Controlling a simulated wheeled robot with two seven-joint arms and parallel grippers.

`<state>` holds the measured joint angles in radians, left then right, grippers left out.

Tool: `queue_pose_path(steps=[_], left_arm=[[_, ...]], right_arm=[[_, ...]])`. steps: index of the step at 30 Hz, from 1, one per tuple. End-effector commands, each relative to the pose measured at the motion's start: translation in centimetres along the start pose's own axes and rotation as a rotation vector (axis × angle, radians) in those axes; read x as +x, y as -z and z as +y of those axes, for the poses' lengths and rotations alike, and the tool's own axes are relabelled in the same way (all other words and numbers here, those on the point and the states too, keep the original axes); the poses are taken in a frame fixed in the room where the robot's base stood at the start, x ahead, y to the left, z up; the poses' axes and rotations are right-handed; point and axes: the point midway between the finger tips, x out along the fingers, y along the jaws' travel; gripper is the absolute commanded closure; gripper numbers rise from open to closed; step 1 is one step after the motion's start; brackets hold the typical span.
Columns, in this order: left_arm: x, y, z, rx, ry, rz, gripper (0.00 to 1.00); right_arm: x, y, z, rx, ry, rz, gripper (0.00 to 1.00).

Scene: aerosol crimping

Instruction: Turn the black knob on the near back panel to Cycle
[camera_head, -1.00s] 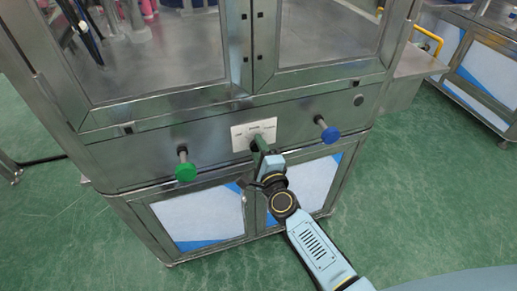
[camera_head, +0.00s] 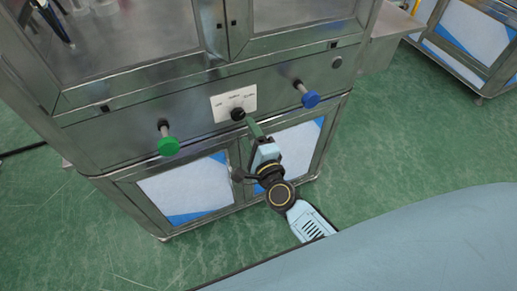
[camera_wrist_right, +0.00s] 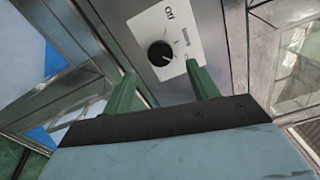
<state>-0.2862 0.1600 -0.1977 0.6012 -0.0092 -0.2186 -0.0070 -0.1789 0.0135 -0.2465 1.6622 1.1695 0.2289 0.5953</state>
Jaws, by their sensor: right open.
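The black knob (camera_head: 237,114) sits on a white label plate (camera_head: 221,104) on the cabinet's steel front. In the right wrist view the round knob (camera_wrist_right: 160,53) shows whole beside the words "Off" and "Manual"; a third label is partly hidden by a finger. A small pale mark shows at the knob's lower right edge; which label it points to I cannot tell. My right gripper (camera_head: 250,124) is open, its green fingers spread on either side of the knob in the wrist view (camera_wrist_right: 160,70), apart from it and empty. My left gripper is out of view.
A green button on a stem (camera_head: 168,145) sticks out left of the plate and a blue one (camera_head: 310,98) right of it. White-and-blue door panels (camera_head: 187,190) are below. Green floor (camera_head: 400,130) is free to the right.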

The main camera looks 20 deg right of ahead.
Motion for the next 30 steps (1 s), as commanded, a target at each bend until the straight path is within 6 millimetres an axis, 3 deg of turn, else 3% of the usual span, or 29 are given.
queue_pose_path(steps=[3,10,30], left_arm=[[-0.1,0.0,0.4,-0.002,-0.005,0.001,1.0],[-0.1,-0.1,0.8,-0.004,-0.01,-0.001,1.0],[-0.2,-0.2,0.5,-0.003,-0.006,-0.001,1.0]], right_arm=[[-2.7,0.1,0.1,-0.002,-0.003,-0.001,0.41],[-5.8,0.1,0.1,-0.001,-0.001,0.0,0.41],[-6.4,0.0,0.1,-0.004,-0.003,-0.001,0.41]])
